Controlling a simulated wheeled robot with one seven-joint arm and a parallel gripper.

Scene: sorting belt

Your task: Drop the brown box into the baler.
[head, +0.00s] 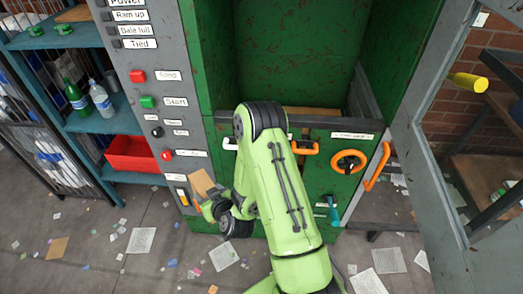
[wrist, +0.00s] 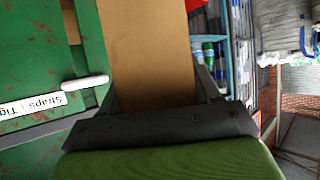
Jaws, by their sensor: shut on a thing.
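The brown box (head: 202,184) is held at the end of my arm in the head view, left of the arm and in front of the baler's grey control panel. In the wrist view the brown box (wrist: 150,60) fills the space between the fingers. My gripper (head: 210,198) is shut on it; one dark finger also shows in the wrist view (wrist: 205,85). The green baler (head: 300,40) stands ahead with its upper chamber open. Its lower green door (head: 330,185) has an orange wheel and handles. My arm hides part of this door.
A teal shelf (head: 90,120) with bottles and a red bin (head: 130,153) stands left. A grey frame (head: 430,150) and an orange handle (head: 377,167) stand right. Paper scraps litter the floor.

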